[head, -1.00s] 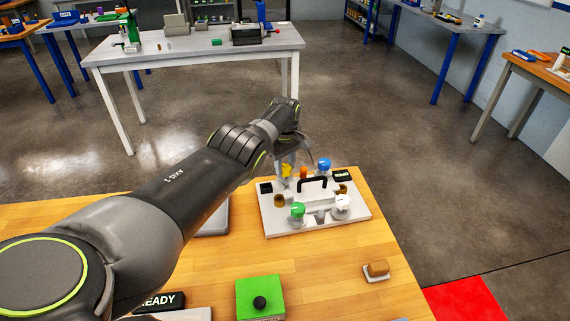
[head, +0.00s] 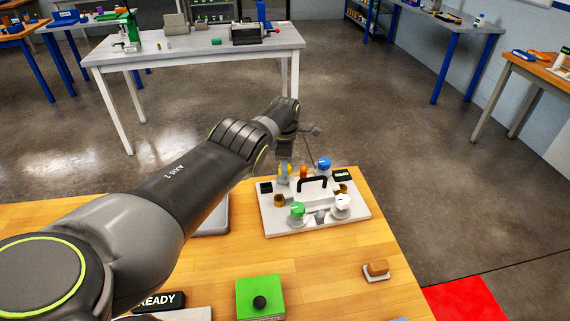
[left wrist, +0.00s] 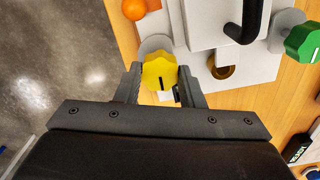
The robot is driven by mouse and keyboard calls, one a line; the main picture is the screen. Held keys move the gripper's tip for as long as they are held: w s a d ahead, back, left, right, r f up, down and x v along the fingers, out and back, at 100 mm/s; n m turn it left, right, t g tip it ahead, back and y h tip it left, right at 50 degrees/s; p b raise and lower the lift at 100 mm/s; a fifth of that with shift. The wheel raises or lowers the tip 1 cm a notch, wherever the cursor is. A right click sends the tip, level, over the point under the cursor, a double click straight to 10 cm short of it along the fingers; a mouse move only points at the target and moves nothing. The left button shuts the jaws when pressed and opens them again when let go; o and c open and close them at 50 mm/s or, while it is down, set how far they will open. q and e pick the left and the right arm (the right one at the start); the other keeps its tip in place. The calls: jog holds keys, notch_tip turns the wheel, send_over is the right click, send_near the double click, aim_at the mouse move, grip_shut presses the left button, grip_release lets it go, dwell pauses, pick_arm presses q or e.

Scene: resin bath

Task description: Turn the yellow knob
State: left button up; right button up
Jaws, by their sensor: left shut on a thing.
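The yellow knob (left wrist: 159,72) sits between the two fingers of my left gripper (left wrist: 160,82) in the left wrist view. The gripper is shut on it, and a black mark shows on the knob's face. In the head view the yellow knob (head: 285,170) is at the back left of the white panel (head: 280,226), partly hidden by my left gripper (head: 285,162). A blue knob (head: 324,163), a green knob (head: 297,210) and a white knob (head: 342,203) stand on the same panel. My right gripper does not show.
A black handle (head: 312,181) arches over the panel's raised middle, beside an orange part (head: 303,172). A green box (head: 260,298) with a black button and a brown block (head: 376,269) stand on the wooden table (head: 330,280). The table's front middle is clear.

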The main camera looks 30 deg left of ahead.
pick_arm(q)
jog(key=shift+n, duration=0.4)
jog(key=o, duration=1)
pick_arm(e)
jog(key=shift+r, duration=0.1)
